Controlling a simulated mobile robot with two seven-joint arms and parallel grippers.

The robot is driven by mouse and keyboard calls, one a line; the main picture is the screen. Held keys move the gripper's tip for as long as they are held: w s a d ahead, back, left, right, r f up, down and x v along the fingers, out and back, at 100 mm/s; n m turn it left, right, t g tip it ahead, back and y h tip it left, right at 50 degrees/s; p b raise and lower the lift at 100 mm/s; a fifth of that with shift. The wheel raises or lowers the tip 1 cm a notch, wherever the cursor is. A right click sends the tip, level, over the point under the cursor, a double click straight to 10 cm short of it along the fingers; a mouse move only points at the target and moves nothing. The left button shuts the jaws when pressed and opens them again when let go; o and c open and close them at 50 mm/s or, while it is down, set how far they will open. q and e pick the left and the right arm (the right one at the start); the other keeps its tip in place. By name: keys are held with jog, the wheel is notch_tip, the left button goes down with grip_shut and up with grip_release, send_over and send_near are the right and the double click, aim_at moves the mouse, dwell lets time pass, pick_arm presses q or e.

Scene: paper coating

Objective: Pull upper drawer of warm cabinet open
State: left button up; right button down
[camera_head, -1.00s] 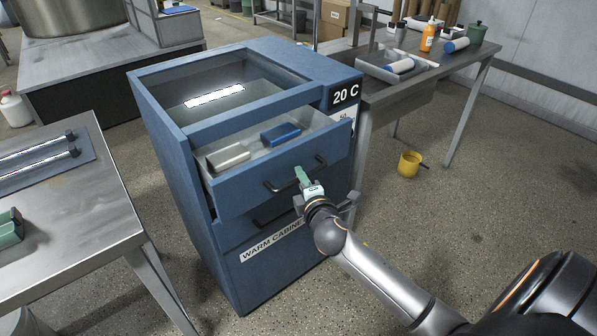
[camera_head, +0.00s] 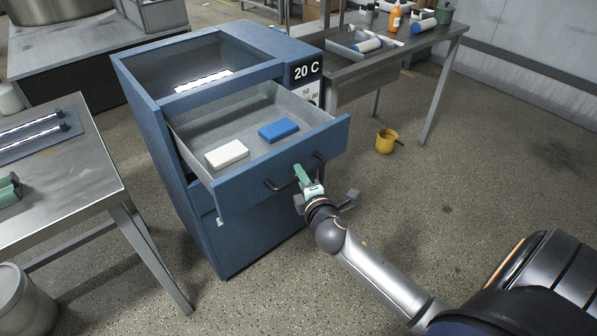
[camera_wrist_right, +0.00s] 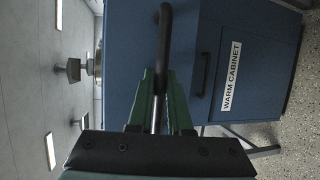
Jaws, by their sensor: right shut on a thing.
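The blue warm cabinet (camera_head: 170,150) stands in the middle of the head view, with a "20 C" display at its top right corner. Its upper drawer (camera_head: 280,172) is pulled well out; a white block (camera_head: 227,153) and a blue block (camera_head: 278,130) lie inside. My right gripper (camera_head: 303,177) is at the drawer's dark bar handle (camera_head: 275,185), shut on it. In the right wrist view the green fingers (camera_wrist_right: 162,100) are around the handle (camera_wrist_right: 164,40), and the "WARM CABINET" label (camera_wrist_right: 231,76) shows beside. My left gripper is not in view.
A steel table (camera_head: 70,190) stands close at the left, with a stool or bin (camera_head: 20,300) below. A workbench (camera_head: 385,60) with bottles and a tray is behind right. A yellow pot (camera_head: 386,141) is on the floor. The floor at right is open.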

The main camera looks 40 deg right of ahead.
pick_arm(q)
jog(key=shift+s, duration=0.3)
pick_arm(e)
jog(key=shift+s, duration=0.45)
jog(key=c, duration=0.8)
grip_release()
jog(key=shift+c, duration=0.2)
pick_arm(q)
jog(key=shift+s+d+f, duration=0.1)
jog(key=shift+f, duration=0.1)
pick_arm(e)
jog(key=v, duration=1.2)
jog(key=shift+s+a, duration=0.15)
jog(key=shift+s, duration=0.05)
